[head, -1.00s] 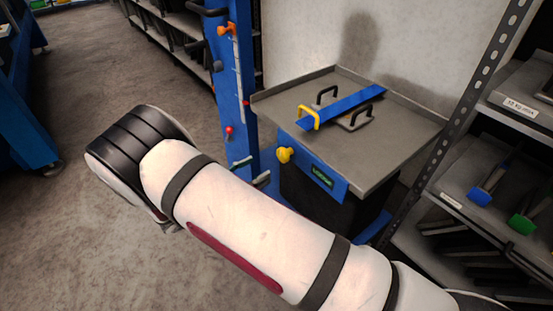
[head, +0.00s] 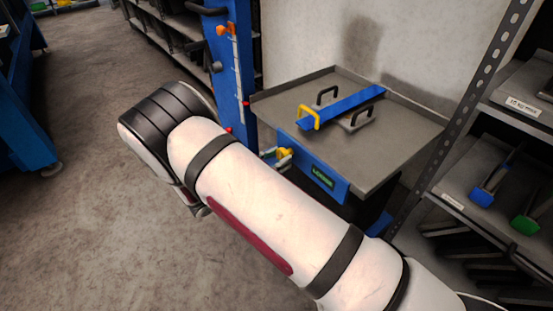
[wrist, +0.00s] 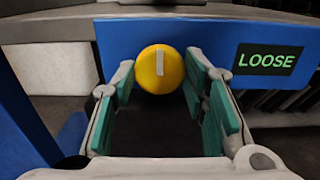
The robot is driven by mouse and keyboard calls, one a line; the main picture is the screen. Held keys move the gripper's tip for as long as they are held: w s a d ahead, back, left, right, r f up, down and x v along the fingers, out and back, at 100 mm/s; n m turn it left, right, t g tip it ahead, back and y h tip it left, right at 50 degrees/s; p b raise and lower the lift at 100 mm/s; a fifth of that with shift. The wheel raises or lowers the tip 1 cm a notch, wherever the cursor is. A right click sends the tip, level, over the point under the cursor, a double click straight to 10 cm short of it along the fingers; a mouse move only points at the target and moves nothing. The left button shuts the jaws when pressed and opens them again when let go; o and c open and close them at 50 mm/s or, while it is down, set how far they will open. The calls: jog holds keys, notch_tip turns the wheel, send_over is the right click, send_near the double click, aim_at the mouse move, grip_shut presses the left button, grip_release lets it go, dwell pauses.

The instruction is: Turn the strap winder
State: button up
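The strap winder is a yellow round knob (wrist: 160,69) with a pale upright bar on its face. It sits on a blue panel (wrist: 215,38) at the front of the metal table. A dark display (wrist: 267,60) right of it reads LOOSE in green. My gripper (wrist: 160,80) is open, its green-padded fingers on either side of the knob; I cannot tell whether they touch it. In the head view the knob (head: 284,154) shows just past my arm, with part of a finger beside it.
A metal shelf rack (head: 480,150) stands close on the right. The floor at left is open.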

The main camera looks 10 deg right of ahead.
jog(key=c, duration=0.4)
jog(key=shift+m, duration=0.3)
jog(key=m, duration=0.4)
jog(key=shift+m+b, duration=0.3)
jog(key=shift+b, duration=0.05)
jog(key=m, duration=0.4)
jog(key=shift+b, duration=0.3)
jog(key=shift+m+b, duration=0.3)
jog(key=shift+m, duration=1.9)
jog(key=o, duration=1.2)
jog(key=shift+c, duration=0.2)
